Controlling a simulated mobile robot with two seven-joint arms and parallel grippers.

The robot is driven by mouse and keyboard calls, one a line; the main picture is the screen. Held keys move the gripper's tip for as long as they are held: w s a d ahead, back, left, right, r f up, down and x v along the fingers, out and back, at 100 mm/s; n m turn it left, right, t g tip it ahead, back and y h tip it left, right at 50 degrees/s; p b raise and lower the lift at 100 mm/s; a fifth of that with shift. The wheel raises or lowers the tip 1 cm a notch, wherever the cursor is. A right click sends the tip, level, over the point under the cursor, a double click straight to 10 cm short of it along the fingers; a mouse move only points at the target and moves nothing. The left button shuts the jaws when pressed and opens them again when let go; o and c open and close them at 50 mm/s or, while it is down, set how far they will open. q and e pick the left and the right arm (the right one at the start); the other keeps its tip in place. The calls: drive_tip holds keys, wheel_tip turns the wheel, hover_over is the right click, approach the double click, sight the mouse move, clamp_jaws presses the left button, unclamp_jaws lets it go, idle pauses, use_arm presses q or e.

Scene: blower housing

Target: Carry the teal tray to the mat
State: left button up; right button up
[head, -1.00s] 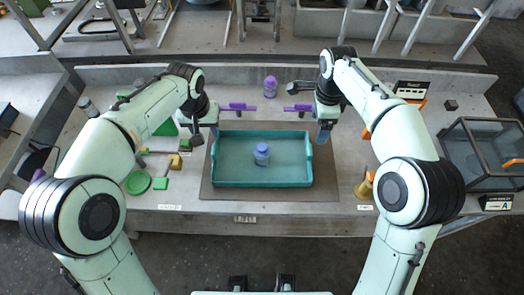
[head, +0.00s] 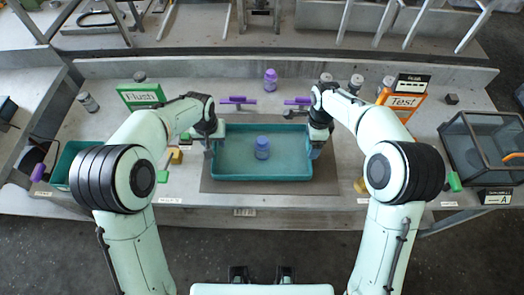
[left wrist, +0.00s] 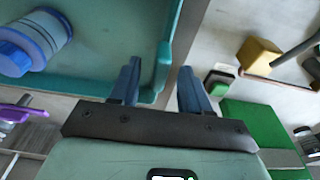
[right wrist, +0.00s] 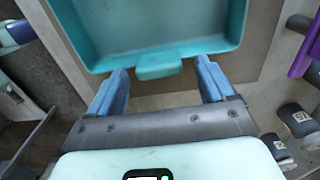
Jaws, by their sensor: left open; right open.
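The teal tray (head: 288,170) sits on the dark mat (head: 328,182), with bare mat in front and at its right. A jar with a purple-blue lid (head: 262,147) stands upright inside the tray. My left gripper (head: 209,147) is open at the tray's left end. In the left wrist view the tray's side wall (left wrist: 167,45) runs between its fingers (left wrist: 158,80). My right gripper (head: 316,150) is open at the right end. In the right wrist view the tray's end tab (right wrist: 158,66) lies between and just beyond its fingertips (right wrist: 162,78); contact is unclear.
A green Flush sign (head: 142,96) and an orange Test sign (head: 403,104) stand behind my arms. Purple-handled clamps (head: 238,101) and a purple bottle (head: 270,80) are behind the tray. A glass case (head: 485,150) stands right; another teal container (head: 62,165) is partly hidden left.

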use_arm(q)
drive_tip(key=shift+w+f, duration=0.1)
drive_tip(key=shift+f, duration=0.45)
use_arm(e)
drive_tip(key=shift+f, duration=0.55)
use_arm(q)
drive_tip(key=c, duration=0.8)
use_arm(e)
drive_tip(key=c, duration=0.8)
use_arm(q)
clamp_jaws()
use_arm(e)
drive_tip(key=c, duration=0.5)
use_arm(q)
drive_tip(key=shift+r, duration=0.1)
